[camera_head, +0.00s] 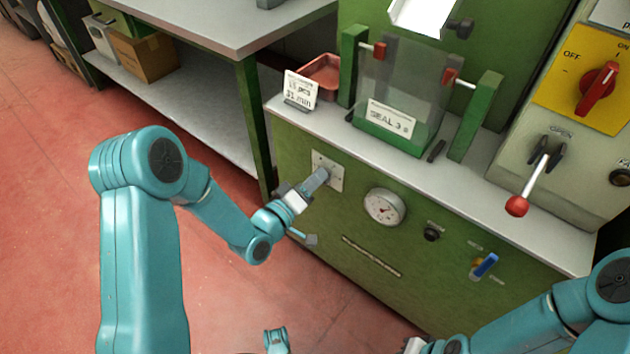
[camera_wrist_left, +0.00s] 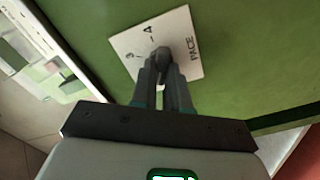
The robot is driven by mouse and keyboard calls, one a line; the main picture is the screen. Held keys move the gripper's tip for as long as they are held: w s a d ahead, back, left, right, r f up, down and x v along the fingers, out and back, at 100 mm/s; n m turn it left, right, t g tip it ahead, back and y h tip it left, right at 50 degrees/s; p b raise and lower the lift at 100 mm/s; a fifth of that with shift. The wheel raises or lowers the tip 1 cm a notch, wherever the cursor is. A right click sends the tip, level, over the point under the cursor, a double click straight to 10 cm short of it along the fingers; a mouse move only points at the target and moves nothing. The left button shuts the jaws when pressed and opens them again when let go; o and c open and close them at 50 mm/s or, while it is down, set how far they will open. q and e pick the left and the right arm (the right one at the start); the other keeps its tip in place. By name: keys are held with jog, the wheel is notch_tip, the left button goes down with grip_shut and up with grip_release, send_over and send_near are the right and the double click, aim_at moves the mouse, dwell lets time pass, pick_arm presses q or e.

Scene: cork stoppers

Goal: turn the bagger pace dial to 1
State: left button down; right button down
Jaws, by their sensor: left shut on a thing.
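The pace dial is on a white plate (camera_head: 335,163) on the green front panel. In the left wrist view the plate (camera_wrist_left: 186,20) carries the word PACE and a 4; another mark is partly hidden. The dark dial knob (camera_wrist_left: 163,52) sits between the fingertips of my left gripper (camera_wrist_left: 163,66). That gripper (camera_head: 318,180) is shut on the knob. Which number the knob points to cannot be read, as the fingers cover much of it. My right arm enters at the bottom right; its fingers are out of frame.
A round gauge (camera_head: 384,206), a black knob (camera_head: 431,234) and a blue switch (camera_head: 485,265) sit right of the dial. Above are a small sign (camera_head: 299,90), a red tray (camera_head: 322,72) and a sealer (camera_head: 395,90). A red-tipped lever (camera_head: 517,205) juts out at right.

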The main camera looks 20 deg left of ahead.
pick_arm(q)
jog(key=n, duration=0.6)
jog(key=shift+f+b, duration=0.2)
jog(key=shift+b, duration=0.1)
jog(key=shift+n, duration=0.3)
jog(key=c, duration=1.1)
grip_release()
jog(key=shift+p+v, duration=3.3)
jog(key=shift+v, duration=4.9)
